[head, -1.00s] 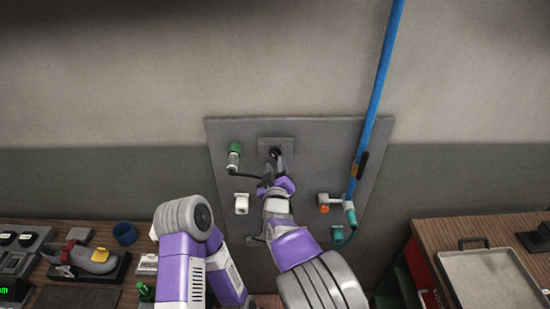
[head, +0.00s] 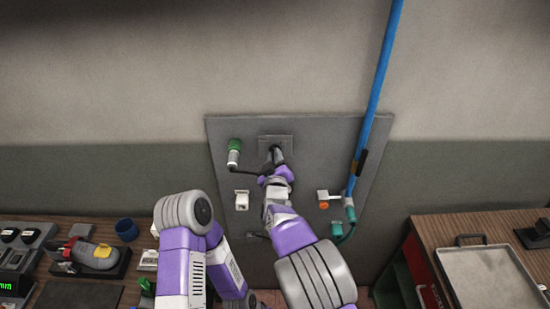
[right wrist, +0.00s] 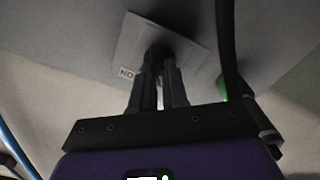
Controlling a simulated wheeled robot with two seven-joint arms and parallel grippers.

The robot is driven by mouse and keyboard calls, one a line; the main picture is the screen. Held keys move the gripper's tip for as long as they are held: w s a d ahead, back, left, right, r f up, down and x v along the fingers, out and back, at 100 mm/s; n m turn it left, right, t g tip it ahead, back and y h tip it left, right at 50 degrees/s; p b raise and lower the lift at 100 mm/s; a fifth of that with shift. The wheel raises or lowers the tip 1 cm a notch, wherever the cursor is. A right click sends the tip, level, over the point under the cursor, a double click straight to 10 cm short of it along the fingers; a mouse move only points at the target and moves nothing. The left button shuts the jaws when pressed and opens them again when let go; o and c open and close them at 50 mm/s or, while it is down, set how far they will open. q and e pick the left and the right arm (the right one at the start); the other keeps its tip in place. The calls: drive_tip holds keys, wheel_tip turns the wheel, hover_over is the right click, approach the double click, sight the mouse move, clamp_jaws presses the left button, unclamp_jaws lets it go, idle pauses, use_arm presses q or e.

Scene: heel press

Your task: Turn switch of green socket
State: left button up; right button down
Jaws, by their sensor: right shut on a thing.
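The green socket (head: 235,146) is at the upper left of a grey wall panel, with a grey plug end below it. A dark cable runs right from it. Right of it is a square switch plate (head: 263,142); in the right wrist view the plate (right wrist: 128,45) carries a label that seems to read "ON". My right gripper (head: 278,158) is at this plate, its fingers closed around a dark switch knob (right wrist: 156,52), which they mostly hide. The right gripper (right wrist: 159,70) also shows in the right wrist view. My left gripper is not visible.
A blue pole or hose (head: 378,85) runs down the panel's right side to a teal connector (head: 350,213). An orange knob (head: 323,205) and a white fitting (head: 241,200) sit lower on the panel. Counters with a tool (head: 93,255) and metal tray (head: 490,275) flank it.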

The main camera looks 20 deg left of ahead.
drive_tip(key=shift+d+m+b, duration=0.15)
drive_tip(key=shift+m+b, duration=6.4)
drive_tip(key=shift+m, duration=0.35)
drive_tip(key=c, duration=1.1)
unclamp_jaws()
drive_tip(key=shift+c, duration=0.2)
